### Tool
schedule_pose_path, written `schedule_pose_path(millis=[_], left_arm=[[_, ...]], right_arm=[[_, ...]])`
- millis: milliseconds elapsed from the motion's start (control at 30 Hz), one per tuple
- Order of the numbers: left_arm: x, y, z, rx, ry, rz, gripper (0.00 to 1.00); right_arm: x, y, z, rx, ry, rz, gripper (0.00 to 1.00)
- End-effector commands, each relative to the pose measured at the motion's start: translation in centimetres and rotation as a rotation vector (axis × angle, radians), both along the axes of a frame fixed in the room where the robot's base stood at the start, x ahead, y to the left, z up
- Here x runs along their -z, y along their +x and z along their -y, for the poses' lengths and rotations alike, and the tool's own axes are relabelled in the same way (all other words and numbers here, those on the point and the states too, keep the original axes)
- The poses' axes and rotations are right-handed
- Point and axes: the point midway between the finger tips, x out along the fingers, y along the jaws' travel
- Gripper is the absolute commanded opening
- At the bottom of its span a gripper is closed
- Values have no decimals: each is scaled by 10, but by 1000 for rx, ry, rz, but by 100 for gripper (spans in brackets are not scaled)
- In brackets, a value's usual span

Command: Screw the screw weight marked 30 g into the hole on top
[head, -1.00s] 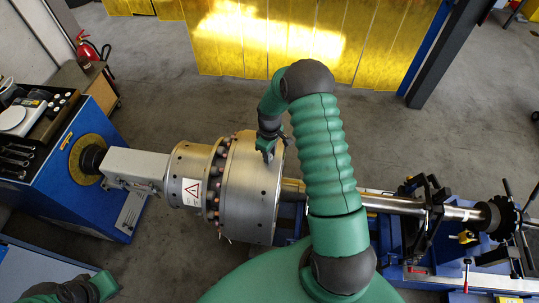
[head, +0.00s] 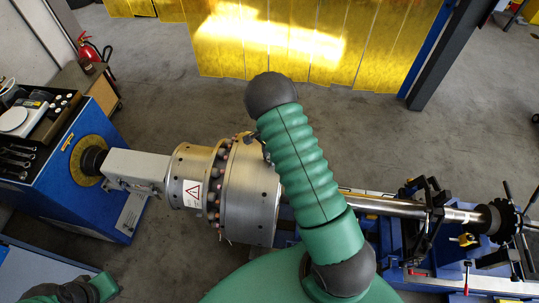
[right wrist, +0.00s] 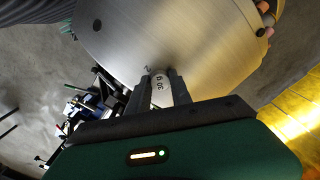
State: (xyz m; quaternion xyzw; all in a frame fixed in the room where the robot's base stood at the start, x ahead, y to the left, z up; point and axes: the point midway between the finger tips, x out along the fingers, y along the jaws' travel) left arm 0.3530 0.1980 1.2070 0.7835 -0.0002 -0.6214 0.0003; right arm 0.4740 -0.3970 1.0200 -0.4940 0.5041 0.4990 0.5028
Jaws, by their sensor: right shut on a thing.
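The rotor's wide steel drum (head: 246,200) lies across the middle of the head view, and its curved surface (right wrist: 185,45) fills the top of the right wrist view. My right gripper (right wrist: 160,74) is shut on a small pale screw weight (right wrist: 158,90), whose upside-down marking looks like 30 g. The weight's far end is at the drum surface; I cannot tell whether it has entered the hole, which is hidden there. In the head view my right arm covers most of that gripper. My left gripper is not clearly shown.
A blue drive cabinet (head: 98,190) stands left, with a scale (head: 14,119) and wrenches (head: 16,157) on top. The rotor shaft (head: 385,204) runs right to a black bearing support (head: 432,210). Yellow curtains (head: 290,45) hang behind. The grey floor (head: 160,95) between is clear.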

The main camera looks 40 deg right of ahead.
Motion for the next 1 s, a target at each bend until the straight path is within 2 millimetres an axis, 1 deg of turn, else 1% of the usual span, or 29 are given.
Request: schedule_pose_path(millis=[33, 100, 167, 233, 467, 533, 567, 700, 1000], left_arm=[[-6, 0, 0, 0, 0, 0, 0], [-8, 0, 0, 0, 0, 0, 0], [-9, 0, 0, 0, 0, 0, 0], [-9, 0, 0, 0, 0, 0, 0], [-9, 0, 0, 0, 0, 0, 0], [-12, 0, 0, 0, 0, 0, 0], [-14, 0, 0, 0, 0, 0, 0], [-24, 0, 0, 0, 0, 0, 0], [-38, 0, 0, 0, 0, 0, 0]], right_arm=[[-2, 0, 0, 117, -2, -3, 0], [-2, 0, -1, 275, -2, -4, 0], [-1, 0, -1, 358, -1, -3, 0], [0, 0, -1, 394, -1, -2, 0], [0, 0, -1, 403, -2, -2, 0], [-1, 0, -1, 488, -3, -4, 0], [-1, 0, -1, 552, -3, -5, 0], [-1, 0, 0, 937, -7, -9, 0], [0, 0, 1, 1724, -13, -11, 0]])
